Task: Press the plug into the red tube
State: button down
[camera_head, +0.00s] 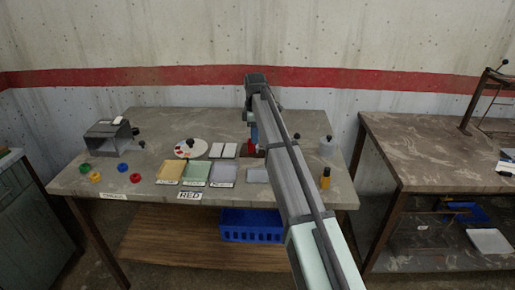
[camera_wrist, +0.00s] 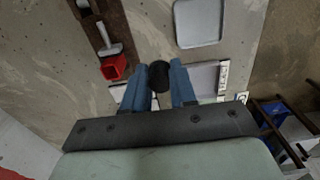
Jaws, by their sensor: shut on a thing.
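In the head view the red tube (camera_head: 248,149) is partly hidden by my arm. My gripper (camera_wrist: 159,84) is shut on a black round plug (camera_wrist: 159,77), held between its two blue fingers. The plug appears right of the red tube in the wrist view, apart from it. In the head view my gripper (camera_head: 254,136) is over the bench near the red tube, and the plug is hidden.
The bench (camera_head: 140,170) carries a grey box (camera_head: 105,137), coloured rings, a round palette (camera_head: 190,148), flat trays (camera_head: 196,173), an orange-topped bottle (camera_head: 325,181) and a grey jug (camera_head: 326,148). A RED label (camera_head: 189,195) is on the front edge. A blue crate (camera_head: 251,226) sits below.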

jog(key=w+a+r, duration=0.2)
jog(key=w, duration=0.7)
jog(key=shift+a+f, duration=0.2)
jog(key=shift+f, duration=3.1)
jog(key=shift+f, duration=0.15)
jog(key=shift+c, duration=1.7)
grip_release()
notch_tip(320, 180, up, 7)
grip_shut()
dwell(0.7)
